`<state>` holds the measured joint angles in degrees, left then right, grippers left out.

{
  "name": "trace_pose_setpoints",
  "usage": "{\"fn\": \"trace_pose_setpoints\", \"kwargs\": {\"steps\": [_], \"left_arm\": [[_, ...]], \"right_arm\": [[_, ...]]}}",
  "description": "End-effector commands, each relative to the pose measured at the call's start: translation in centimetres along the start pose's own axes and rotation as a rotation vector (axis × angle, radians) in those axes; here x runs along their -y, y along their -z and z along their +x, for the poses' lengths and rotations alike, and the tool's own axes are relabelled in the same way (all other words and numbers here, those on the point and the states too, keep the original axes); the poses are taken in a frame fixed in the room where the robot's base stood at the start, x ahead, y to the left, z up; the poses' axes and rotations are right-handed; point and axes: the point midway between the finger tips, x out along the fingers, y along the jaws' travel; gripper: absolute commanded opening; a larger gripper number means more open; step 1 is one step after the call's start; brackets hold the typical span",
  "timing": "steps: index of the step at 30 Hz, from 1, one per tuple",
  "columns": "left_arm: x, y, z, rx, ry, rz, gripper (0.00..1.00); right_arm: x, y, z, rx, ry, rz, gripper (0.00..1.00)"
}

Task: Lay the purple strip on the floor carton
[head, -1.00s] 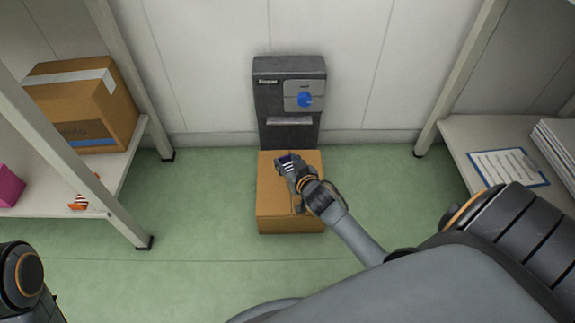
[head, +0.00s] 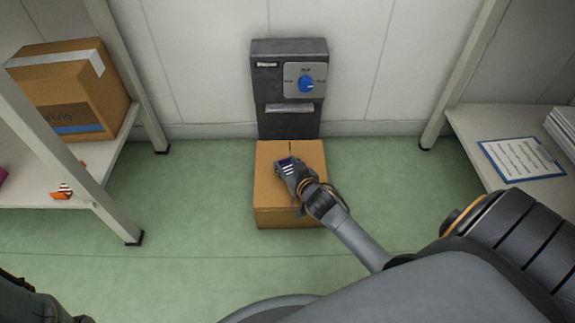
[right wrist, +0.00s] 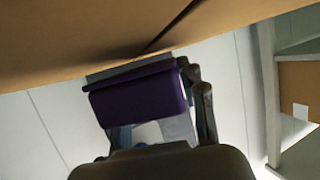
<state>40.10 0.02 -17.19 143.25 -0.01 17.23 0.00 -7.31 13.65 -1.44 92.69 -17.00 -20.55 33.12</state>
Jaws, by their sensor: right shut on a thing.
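The purple strip (head: 284,162) is held in my right gripper (head: 289,168), which is shut on it. In the head view both are over the top of the brown floor carton (head: 275,218). In the right wrist view the purple strip (right wrist: 138,98) lies across the fingers, close to the carton's cardboard face (right wrist: 90,35). I cannot tell whether the strip touches the carton. The gripper and arm hide part of the carton's top. My left gripper is not in view; only a dark part of my left arm shows at bottom left.
The carton stands on green floor against a dark wall unit (head: 289,115) with a blue knob (head: 306,84). A shelf at left holds a cardboard box (head: 70,95) and an orange-striped item (head: 63,191). A clipboard (head: 521,159) lies on the right shelf. Floor beside the carton is clear.

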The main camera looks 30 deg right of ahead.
Motion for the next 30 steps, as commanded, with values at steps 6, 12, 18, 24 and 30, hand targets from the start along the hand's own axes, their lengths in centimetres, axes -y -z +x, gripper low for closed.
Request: {"fn": "trace_pose_setpoints", "kwargs": {"steps": [6, 12, 18, 24, 30], "left_arm": [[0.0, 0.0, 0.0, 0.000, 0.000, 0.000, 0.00], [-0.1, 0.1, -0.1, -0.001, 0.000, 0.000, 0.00], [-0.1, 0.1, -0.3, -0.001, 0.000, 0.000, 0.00], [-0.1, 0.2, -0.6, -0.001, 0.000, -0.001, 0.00], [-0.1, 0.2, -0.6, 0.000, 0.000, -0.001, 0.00]], "right_arm": [[0.0, 0.0, 0.0, 0.000, 0.000, 0.000, 0.28], [0.0, -0.2, 0.1, 0.001, 0.000, 0.000, 0.28], [0.0, -0.6, 0.3, 0.001, -0.001, 0.000, 0.28], [0.0, -1.0, 0.4, 0.000, 0.000, 0.000, 0.28], [0.0, -1.0, 0.5, -0.001, 0.000, 0.000, 0.63]]}}
